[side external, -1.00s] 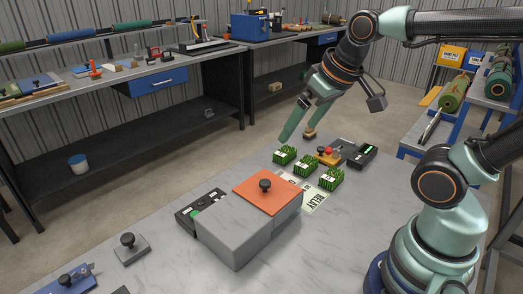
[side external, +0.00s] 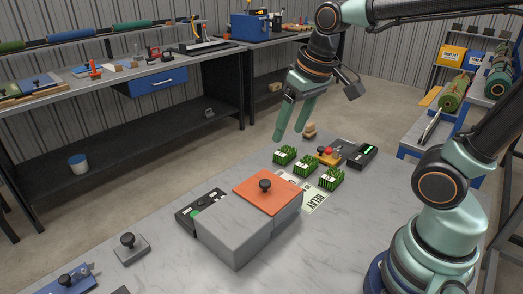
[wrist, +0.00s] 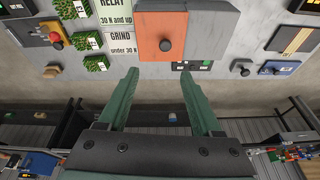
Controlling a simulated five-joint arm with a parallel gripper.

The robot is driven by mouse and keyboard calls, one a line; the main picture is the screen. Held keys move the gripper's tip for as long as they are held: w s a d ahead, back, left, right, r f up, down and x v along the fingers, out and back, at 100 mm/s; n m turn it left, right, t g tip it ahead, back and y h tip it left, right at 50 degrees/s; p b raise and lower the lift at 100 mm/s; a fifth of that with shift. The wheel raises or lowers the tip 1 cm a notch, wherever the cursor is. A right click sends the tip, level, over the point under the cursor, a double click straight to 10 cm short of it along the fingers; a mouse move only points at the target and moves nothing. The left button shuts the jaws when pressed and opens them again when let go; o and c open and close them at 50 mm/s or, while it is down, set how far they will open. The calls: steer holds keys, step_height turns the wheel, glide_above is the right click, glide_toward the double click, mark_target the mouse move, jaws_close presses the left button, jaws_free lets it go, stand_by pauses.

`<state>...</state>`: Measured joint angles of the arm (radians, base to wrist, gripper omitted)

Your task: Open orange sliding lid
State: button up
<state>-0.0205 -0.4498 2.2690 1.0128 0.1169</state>
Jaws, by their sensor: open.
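The orange sliding lid (side external: 267,190) lies on top of a grey box (side external: 237,236), covering its far right part. A black knob (side external: 265,185) stands up from the lid's middle. In the wrist view the lid (wrist: 153,22) and its knob (wrist: 165,45) are beyond my fingertips, at top centre. My gripper (side external: 290,138) is open and empty, in the air behind the turf pieces and well apart from the lid. In the wrist view its two green fingers (wrist: 159,72) are spread, with nothing between them.
Several green turf pieces (side external: 330,179) sit beside a printed RELAY card (side external: 314,201) right of the box. A black device with a green light (side external: 186,216) is left of the box. A grey block with a black knob (side external: 131,249) stands farther left.

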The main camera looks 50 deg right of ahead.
mark_target(265, 182)
steer(key=w+a+f+m+g, duration=0.1)
steer(key=w+f+m+g, duration=0.1)
steer(key=w+f+g, duration=0.3)
steer(key=shift+t, duration=0.7)
steer(key=f, duration=1)
steer(key=shift+w+a+f, duration=0.1)
steer(key=shift+w+a, duration=0.1)
steer(key=shift+w, duration=0.05)
jaws_close()
stand_by(0.6)
